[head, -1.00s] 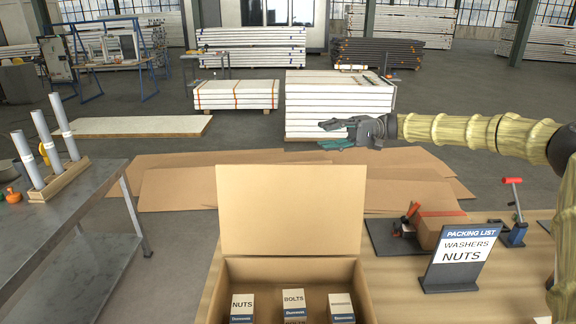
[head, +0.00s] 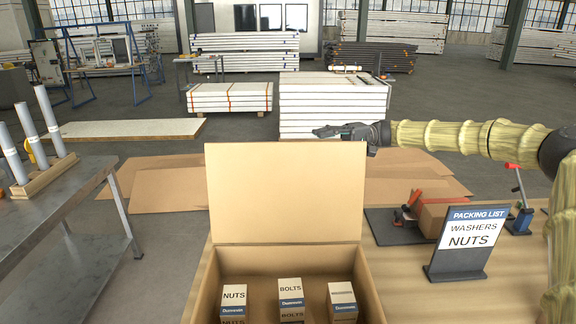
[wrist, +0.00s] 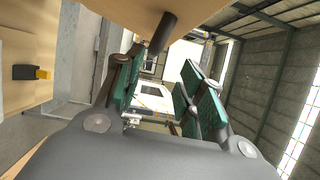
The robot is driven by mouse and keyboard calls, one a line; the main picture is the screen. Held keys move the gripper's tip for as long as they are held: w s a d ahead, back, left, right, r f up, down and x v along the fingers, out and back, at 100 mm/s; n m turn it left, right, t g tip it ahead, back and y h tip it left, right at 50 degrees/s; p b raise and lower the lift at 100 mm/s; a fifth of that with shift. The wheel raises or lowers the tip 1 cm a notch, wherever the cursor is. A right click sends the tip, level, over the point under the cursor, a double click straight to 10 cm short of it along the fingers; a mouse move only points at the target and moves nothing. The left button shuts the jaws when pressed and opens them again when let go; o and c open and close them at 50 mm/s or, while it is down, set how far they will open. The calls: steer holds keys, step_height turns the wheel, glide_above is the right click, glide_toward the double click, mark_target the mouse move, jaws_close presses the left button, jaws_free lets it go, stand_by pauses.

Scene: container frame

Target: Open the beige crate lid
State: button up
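The beige crate (head: 200,292) stands on the table at the bottom centre of the head view. Its lid (head: 284,190) stands raised at the back edge, inner face toward me, with the crate open. My gripper (head: 318,132) is just above and behind the lid's top edge in the picture; I cannot tell whether it touches the lid. In the wrist view my gripper (wrist: 165,85) has its two green-padded fingers apart, with nothing held between them. A beige surface fills the top of that view; I cannot tell whether it is the lid.
Boxes marked nuts (head: 233,295) and bolts (head: 290,290), and another box (head: 342,297), stand in the crate. A packing list sign (head: 466,243) stands to its right, near a red-handled clamp (head: 520,205). A metal table (head: 70,205) is at left, with floor between.

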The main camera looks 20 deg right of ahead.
mark_target(287, 152)
steer(key=a+p, duration=0.1)
steer(key=a, duration=0.5)
steer(key=s+a+p, duration=0.1)
steer(key=a, duration=0.3)
steer(key=shift+f+p, duration=0.3)
steer(key=shift+f, duration=0.05)
steer(key=shift+a+f, duration=0.1)
steer(key=shift+a, duration=0.45)
steer(key=shift+c, duration=0.3)
jaws_close()
